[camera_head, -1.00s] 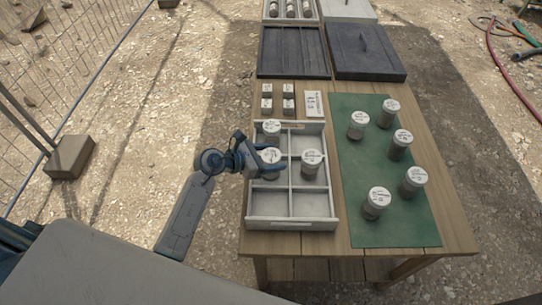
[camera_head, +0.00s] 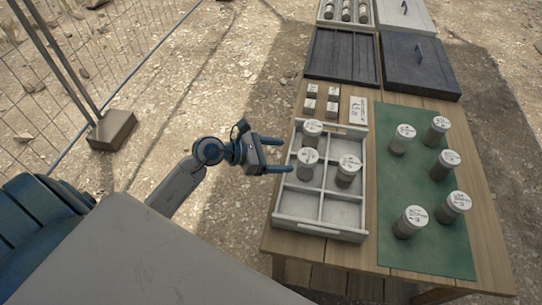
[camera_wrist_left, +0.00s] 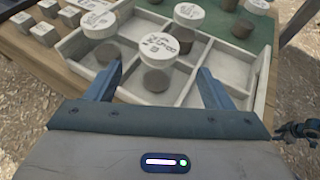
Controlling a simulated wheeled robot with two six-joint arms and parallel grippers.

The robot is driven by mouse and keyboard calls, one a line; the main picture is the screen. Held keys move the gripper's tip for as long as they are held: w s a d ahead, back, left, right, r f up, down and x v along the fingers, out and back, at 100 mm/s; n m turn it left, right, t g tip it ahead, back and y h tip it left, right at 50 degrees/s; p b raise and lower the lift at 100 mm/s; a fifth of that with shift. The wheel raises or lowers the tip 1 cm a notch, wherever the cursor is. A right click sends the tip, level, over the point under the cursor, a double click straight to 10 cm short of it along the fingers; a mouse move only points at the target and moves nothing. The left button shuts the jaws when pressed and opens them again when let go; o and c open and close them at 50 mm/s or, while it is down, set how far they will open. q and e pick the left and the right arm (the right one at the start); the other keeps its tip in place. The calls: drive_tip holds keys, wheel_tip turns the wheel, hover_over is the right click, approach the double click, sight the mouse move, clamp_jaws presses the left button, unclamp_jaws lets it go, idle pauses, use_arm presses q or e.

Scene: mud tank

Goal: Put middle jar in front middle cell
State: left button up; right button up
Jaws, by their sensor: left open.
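The pale divided tray (camera_head: 322,232) has two columns of cells. Jars with white lids stand in its back left cell (camera_head: 312,130), middle left cell (camera_head: 307,160) and middle right cell (camera_head: 348,168). Both front cells, including the front left one (camera_head: 297,205), are empty. My left gripper (camera_head: 285,155) is open and empty at the tray's left side, its fingers pointing at the middle left jar. In the left wrist view that jar (camera_wrist_left: 160,46) appears centred beyond the open fingers, apart from them. My right gripper seems to show small at that view's right edge (camera_wrist_left: 302,131); its jaws are unclear.
Several more jars, such as the front one (camera_head: 410,221), stand on the green mat (camera_head: 440,250) right of the tray. Dark boxes (camera_head: 342,58) stand farther back.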

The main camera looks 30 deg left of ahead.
use_arm(q)
drive_tip(key=shift+v, duration=1.2)
use_arm(e)
drive_tip(key=shift+f, duration=0.25)
drive_tip(key=shift+w+d, duration=0.1)
drive_tip(key=shift+d, duration=0.15)
